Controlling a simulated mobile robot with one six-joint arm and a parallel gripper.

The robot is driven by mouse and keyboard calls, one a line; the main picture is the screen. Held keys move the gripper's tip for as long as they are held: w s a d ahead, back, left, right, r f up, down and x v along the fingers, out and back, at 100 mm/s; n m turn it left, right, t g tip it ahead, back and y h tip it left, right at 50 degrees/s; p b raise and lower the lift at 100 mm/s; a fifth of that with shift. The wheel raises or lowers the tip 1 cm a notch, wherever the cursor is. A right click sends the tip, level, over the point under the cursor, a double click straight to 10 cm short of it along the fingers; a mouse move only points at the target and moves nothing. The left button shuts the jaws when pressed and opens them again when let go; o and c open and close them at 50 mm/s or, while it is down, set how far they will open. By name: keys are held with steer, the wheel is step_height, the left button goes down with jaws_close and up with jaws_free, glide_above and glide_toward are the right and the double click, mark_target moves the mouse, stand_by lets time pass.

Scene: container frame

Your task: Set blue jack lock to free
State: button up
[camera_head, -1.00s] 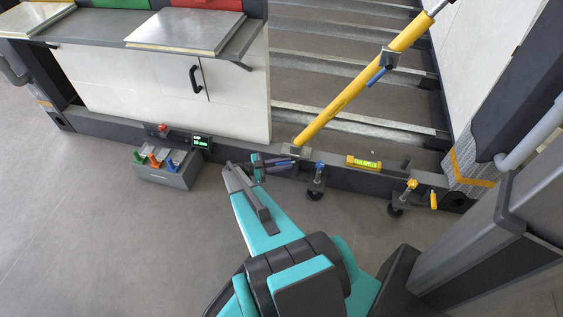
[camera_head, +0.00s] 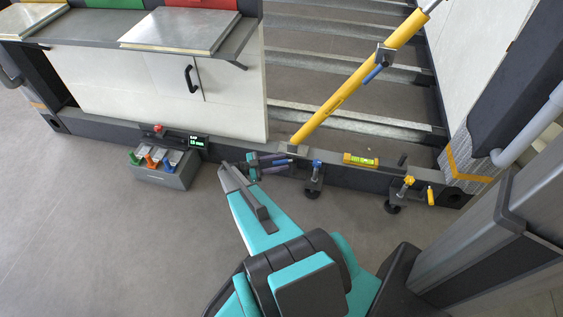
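The blue jack has a blue knob (camera_head: 316,164) on top of its dark threaded stem and foot (camera_head: 312,192), at the low front beam right of centre. A blue, handle-like piece (camera_head: 283,161) lies just left of the knob, close to the beam; it may be the lock. My gripper (camera_head: 268,164) is at the beam, left of the blue knob, its dark fingers pointing right toward that blue piece. The fingers are small and overlap the piece, so I cannot tell whether they are open or shut on it. The lock's exact position is unclear.
A yellow jack (camera_head: 409,181) with a yellow handle stands farther right. A yellow spirit level (camera_head: 361,160) rests on the beam. A yellow strut (camera_head: 360,80) rises behind. A grey box (camera_head: 160,174) with coloured levers stands left. The front floor is clear left of my arm.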

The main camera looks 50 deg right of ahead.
steer(key=p+v, duration=0.1)
steer(key=v, duration=1.2)
